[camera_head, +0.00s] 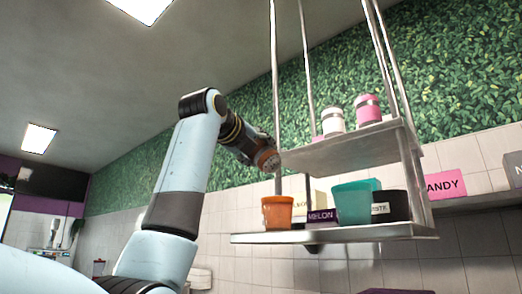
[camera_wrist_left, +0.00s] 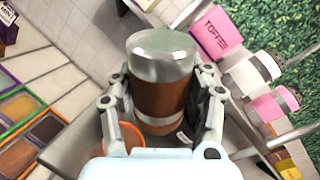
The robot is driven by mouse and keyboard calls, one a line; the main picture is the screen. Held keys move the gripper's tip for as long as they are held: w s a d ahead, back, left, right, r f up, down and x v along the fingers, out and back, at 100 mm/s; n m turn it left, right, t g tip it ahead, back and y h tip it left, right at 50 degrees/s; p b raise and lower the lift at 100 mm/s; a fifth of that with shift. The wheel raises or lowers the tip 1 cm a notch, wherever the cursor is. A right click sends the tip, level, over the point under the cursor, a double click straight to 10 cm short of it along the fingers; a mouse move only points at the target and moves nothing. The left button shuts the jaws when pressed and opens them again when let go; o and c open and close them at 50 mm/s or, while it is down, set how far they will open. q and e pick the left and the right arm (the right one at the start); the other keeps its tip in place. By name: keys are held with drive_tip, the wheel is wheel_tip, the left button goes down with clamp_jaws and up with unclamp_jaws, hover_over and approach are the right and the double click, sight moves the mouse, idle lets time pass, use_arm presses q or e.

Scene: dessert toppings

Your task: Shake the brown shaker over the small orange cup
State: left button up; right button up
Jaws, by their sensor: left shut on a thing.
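The small orange cup (camera_head: 277,212) stands upright at the left end of the lower hanging shelf (camera_head: 340,235). In the left wrist view, part of the orange cup (camera_wrist_left: 122,138) shows behind my left finger. My left gripper (camera_head: 262,154) is above and slightly left of the cup, beside the upper shelf. It is shut on the brown shaker (camera_wrist_left: 162,92), which has a silver cap, with a finger on each side. In the head view the gripper partly hides the shaker, and its exact tilt is hard to tell. My right gripper is not in view.
A teal cup (camera_head: 352,203), a "MELON" label (camera_head: 320,216) and a dark container (camera_head: 390,206) stand right of the orange cup. White (camera_head: 333,121) and pink (camera_head: 368,109) shakers stand on the upper shelf (camera_head: 345,145). Metal shelf rods (camera_head: 275,80) run close to my gripper.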

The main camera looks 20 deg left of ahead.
use_arm(q)
drive_tip(key=shift+r+p, duration=2.8)
drive_tip(key=shift+r, duration=0.8)
wheel_tip(320, 180, down, 9)
drive_tip(key=b, duration=0.5)
drive_tip(key=shift+r+b, duration=0.2)
drive_tip(key=shift+b, duration=0.15)
drive_tip(key=shift+r, duration=0.25)
drive_tip(key=shift+s, duration=0.1)
